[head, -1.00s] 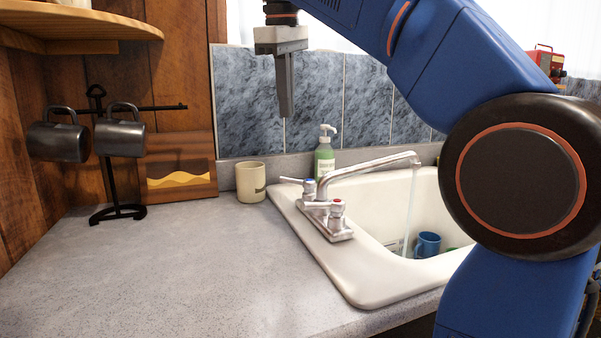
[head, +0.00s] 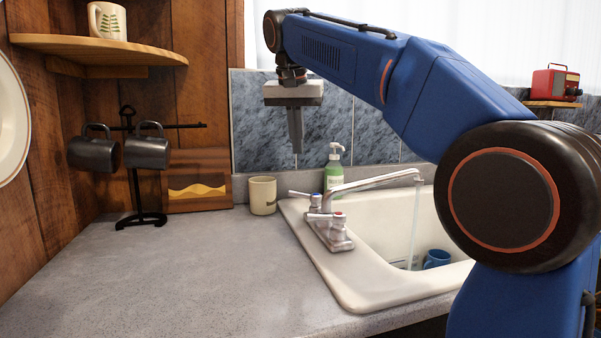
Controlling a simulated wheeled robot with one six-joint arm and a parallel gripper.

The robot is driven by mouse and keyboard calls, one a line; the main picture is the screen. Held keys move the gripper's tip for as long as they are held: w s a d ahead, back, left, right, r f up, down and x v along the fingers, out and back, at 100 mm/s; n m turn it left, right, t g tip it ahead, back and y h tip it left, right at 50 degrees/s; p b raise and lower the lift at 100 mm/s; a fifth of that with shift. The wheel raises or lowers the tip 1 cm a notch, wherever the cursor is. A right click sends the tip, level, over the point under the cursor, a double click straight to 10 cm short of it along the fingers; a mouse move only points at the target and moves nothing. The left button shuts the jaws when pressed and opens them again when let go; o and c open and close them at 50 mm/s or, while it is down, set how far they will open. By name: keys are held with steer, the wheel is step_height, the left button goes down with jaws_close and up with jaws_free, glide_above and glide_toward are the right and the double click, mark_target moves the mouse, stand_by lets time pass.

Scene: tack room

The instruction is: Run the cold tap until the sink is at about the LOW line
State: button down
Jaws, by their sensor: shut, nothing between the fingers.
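The white sink (head: 351,288) is set in the counter at the right. Its chrome faucet (head: 375,184) has a spout over the basin, and a thin stream of water (head: 415,222) runs from it. The cold tap handle (head: 315,200) has a blue mark, and the other handle (head: 337,218) has a red mark. A blue mug (head: 437,259) is in the basin. The LOW line and the water level cannot be made out from here. My gripper (head: 297,150) is shut and empty, pointing down above and behind the faucet, apart from the handles.
A green soap bottle (head: 333,170) and a cream cup (head: 262,195) stand behind the faucet. A black stand (head: 140,220) with two dark mugs is at the left, below a wooden corner shelf (head: 100,46). The counter's middle is clear.

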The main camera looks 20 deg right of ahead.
mark_target(295, 193)
step_height(295, 193, down, 10)
steer(key=shift+s+a, duration=0.15)
steer(key=shift+s, duration=0.1)
stand_by(0.5)
stand_by(0.3)
steer(key=n, duration=0.1)
steer(key=s+n, duration=0.1)
steer(key=shift+s+a+n+y, duration=0.1)
steer(key=shift+a+n+y, duration=0.2)
steer(key=shift+n+y, duration=0.1)
steer(key=shift+s+a, duration=0.2)
steer(key=shift+s, duration=0.3)
steer(key=shift+w, duration=0.1)
